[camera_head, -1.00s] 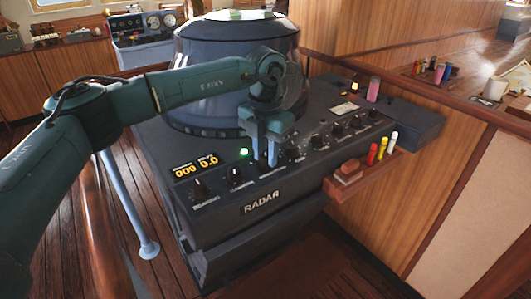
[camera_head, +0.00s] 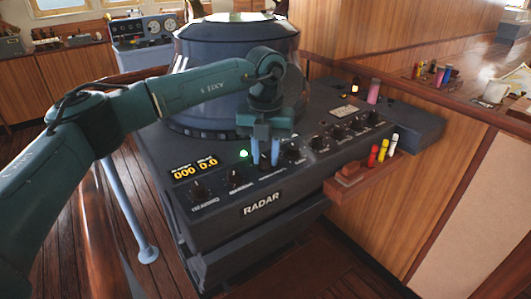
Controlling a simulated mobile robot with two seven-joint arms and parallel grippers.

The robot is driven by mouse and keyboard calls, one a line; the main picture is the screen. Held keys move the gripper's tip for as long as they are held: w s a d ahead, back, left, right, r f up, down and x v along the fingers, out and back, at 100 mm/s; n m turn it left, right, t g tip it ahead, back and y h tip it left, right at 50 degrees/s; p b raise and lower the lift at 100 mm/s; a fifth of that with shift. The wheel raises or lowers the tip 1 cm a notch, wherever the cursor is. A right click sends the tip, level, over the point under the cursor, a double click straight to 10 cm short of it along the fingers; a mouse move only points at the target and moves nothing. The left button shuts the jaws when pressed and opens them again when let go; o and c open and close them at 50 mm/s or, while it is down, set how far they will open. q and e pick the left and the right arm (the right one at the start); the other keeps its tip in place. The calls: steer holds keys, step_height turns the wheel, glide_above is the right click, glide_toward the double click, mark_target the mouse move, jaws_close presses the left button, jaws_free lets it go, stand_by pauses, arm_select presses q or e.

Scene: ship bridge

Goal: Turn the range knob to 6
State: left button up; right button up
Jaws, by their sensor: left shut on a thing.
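The dark radar console (camera_head: 262,207) has a row of black knobs along its sloping front panel. My left gripper (camera_head: 265,158) points down at this row, between the knob at its left (camera_head: 234,175) and the knob at its right (camera_head: 292,156). Its two blue-grey fingers are shut on a knob of the row, which they mostly hide. The small knob labels are too blurred to read, so I cannot tell by label which one is the range knob, nor its setting. My right gripper is not in view.
An orange display (camera_head: 195,168) and a lit green lamp (camera_head: 244,154) are on the panel. The large round radar hood (camera_head: 235,65) rises behind the gripper. A wooden tray (camera_head: 340,190) with markers juts out at the right, beside a wooden rail.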

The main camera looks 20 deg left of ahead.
mark_target(265, 158)
arm_select(q)
steer(key=shift+r, duration=0.1)
steer(key=o, duration=1)
step_height(265, 158, up, 13)
steer(key=shift+r+b, duration=0.1)
steer(key=shift+b, duration=0.35)
